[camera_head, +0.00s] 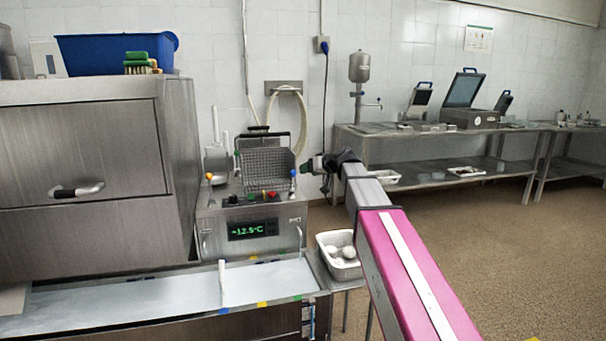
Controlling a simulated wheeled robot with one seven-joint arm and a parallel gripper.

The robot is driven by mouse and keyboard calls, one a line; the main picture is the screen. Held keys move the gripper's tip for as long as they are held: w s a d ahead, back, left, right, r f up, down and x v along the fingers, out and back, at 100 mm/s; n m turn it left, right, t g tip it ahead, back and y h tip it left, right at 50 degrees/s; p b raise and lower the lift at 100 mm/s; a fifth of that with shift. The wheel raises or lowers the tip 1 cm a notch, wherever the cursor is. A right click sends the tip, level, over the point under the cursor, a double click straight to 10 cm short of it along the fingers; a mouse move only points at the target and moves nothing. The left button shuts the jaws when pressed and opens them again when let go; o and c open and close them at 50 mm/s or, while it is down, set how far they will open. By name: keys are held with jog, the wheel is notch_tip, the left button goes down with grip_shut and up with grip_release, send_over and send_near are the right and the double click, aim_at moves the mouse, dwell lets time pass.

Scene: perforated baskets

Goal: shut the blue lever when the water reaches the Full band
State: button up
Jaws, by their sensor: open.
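A blue-tipped lever (293,174) stands at the right end of the steel machine (212,222), whose green display (252,229) seems to read about -12.5°C. My gripper (306,166) is open, just right of the blue tip. It is small here, and I cannot tell whether it touches the lever. A long trough (318,292) in front holds pale, flat water (130,302). A white upright post (222,284) stands in it. Green, yellow (262,304) and blue marks sit along its front rim. No Full label is readable, so the level against that band is unclear.
A perforated basket (265,166) sits on the machine, with an orange-tipped lever (209,177) to its left. A white basket with pale round things (340,254) stands right of the machine. A large steel cabinet (80,145) fills the left.

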aim_at(292, 182)
jog(key=shift+s+d+r, duration=0.2)
jog(key=shift+s+d, duration=0.05)
jog(key=shift+d, duration=0.05)
jog(key=shift+f, duration=0.1)
jog(key=w+a+f+t+y, duration=0.3)
jog(key=w+a+f, duration=0.1)
jog(key=w+a, duration=0.4)
jog(key=shift+a+n+y, duration=0.3)
jog(key=shift+a+y, duration=0.1)
jog(key=shift+a, duration=0.05)
dwell(0.6)
jog(key=shift+w, duration=0.1)
jog(key=shift+c, duration=0.4)
